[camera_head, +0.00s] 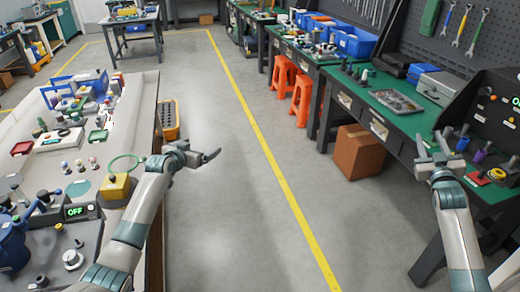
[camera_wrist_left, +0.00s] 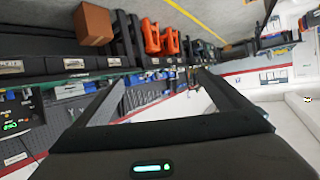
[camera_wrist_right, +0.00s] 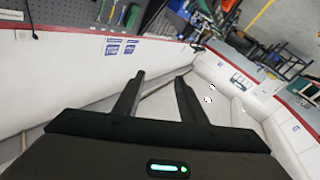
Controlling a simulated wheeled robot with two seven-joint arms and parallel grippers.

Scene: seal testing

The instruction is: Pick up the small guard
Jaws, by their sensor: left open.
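I cannot tell which thing is the small guard. Several small parts lie on the left bench (camera_head: 140,135) and on the green-topped right bench (camera_head: 395,115). My left gripper (camera_head: 212,156) is open and empty, over the floor just right of the left bench's edge. Its spread fingers also show in the left wrist view (camera_wrist_left: 160,92). My right gripper (camera_head: 434,146) is open and empty, in front of the right bench's near part. Its parted fingers show in the right wrist view (camera_wrist_right: 158,92).
On the left bench are a yellow block (camera_head: 117,187), a green ring (camera_head: 126,163) and an "OFF" display (camera_head: 77,211). On the right bench are a grey tray (camera_head: 397,101) and a purple part (camera_head: 479,157). Orange stools (camera_head: 301,98) and a cardboard box (camera_head: 358,150) stand by it. The central aisle is clear.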

